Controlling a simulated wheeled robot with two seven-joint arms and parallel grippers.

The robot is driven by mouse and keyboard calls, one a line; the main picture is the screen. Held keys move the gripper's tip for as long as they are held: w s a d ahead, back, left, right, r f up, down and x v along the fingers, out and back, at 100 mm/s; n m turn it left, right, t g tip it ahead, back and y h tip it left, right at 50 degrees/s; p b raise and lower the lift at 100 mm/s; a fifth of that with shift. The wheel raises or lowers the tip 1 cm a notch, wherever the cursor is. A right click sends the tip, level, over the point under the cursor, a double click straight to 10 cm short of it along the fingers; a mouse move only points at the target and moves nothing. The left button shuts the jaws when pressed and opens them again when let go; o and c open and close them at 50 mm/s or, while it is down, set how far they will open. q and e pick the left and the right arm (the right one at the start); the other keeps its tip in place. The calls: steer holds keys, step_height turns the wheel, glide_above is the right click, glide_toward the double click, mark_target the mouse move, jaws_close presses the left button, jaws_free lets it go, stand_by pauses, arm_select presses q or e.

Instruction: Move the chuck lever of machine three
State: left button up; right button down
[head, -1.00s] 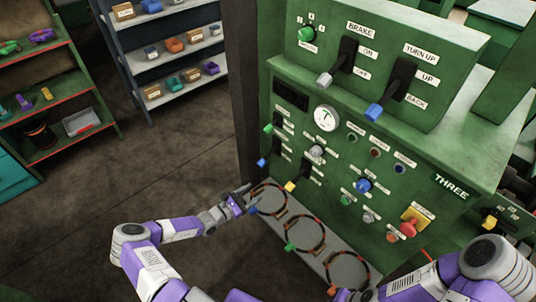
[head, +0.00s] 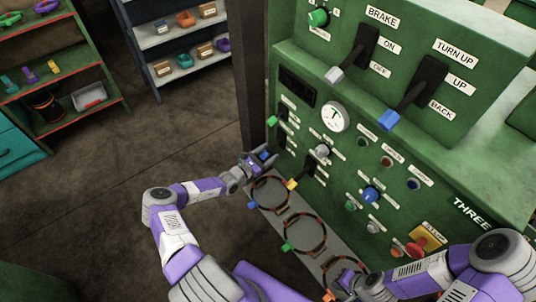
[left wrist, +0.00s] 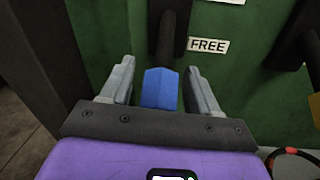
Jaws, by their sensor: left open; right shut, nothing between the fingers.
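Machine three (head: 330,190) is a green control panel with a "THREE" plate at its right. A black lever with a blue tip (left wrist: 160,88) stands beside a "FREE" label in the left wrist view. My left gripper (left wrist: 160,70) is open, with one finger on each side of the blue tip and visible gaps to it. In the head view my left gripper (head: 260,163) is at the panel's lower left edge and partly hides this lever. My right gripper (head: 345,284) is shut and empty, low at the panel's front, partly cut off by the frame.
A green-tipped lever (head: 272,121) is above, and a yellow-tipped lever (head: 292,185) is to the right. Ringed loops (head: 303,233) lie on the ledge below. Larger brake (head: 335,75) and turn-up (head: 389,120) levers are higher up. Shelves stand at the back left; the floor between is clear.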

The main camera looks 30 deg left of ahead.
arm_select(q)
steer(key=shift+w, duration=0.15)
jaws_close()
stand_by(0.4)
